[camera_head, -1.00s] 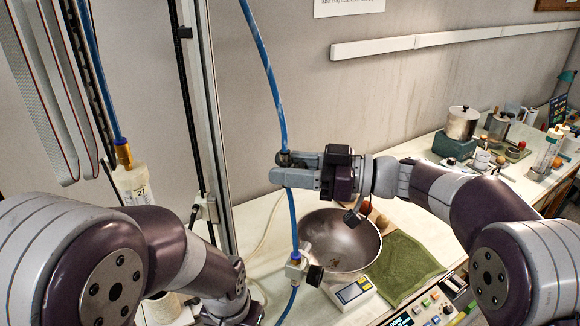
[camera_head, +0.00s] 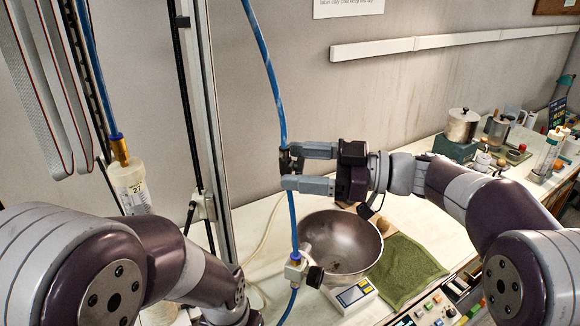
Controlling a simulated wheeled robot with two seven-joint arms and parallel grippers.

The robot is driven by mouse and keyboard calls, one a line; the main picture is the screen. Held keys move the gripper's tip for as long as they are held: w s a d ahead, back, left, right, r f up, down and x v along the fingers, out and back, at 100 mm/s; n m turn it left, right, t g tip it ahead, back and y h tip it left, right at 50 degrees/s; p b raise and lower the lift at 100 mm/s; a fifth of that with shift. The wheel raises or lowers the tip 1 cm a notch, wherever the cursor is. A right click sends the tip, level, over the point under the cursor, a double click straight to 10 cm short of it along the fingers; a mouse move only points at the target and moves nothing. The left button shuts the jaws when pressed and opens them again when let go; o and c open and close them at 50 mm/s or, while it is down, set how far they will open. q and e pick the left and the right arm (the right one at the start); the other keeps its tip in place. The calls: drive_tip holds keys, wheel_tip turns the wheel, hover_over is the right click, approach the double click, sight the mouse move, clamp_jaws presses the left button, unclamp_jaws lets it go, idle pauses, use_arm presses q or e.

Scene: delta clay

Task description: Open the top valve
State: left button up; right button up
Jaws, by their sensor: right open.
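The top valve (camera_head: 287,161) is a small dark fitting on the blue tube (camera_head: 272,75), left of the bowl and high above the table. My right gripper (camera_head: 291,167) reaches in from the right, with its jaws apart. One finger is above the other, and their tips are at the valve and the tube. I cannot tell whether they touch the valve, whose handle is partly hidden or too dark to make out. A lower valve (camera_head: 297,269) with a pale body and a black knob sits further down the same tube. My left arm shows at the lower left; its gripper is out of view.
A metal bowl (camera_head: 340,241) stands on a small scale (camera_head: 355,296) below my right gripper. A green cloth (camera_head: 403,270) lies to its right. A vertical rail (camera_head: 213,120) and a syringe (camera_head: 130,187) are at the left. Pots and bottles crowd the right back.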

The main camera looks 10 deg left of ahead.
drive_tip(key=d+b, duration=0.2)
drive_tip(key=d, duration=0.8)
drive_tip(key=shift+w+d, duration=0.35)
drive_tip(key=shift+w, duration=0.1)
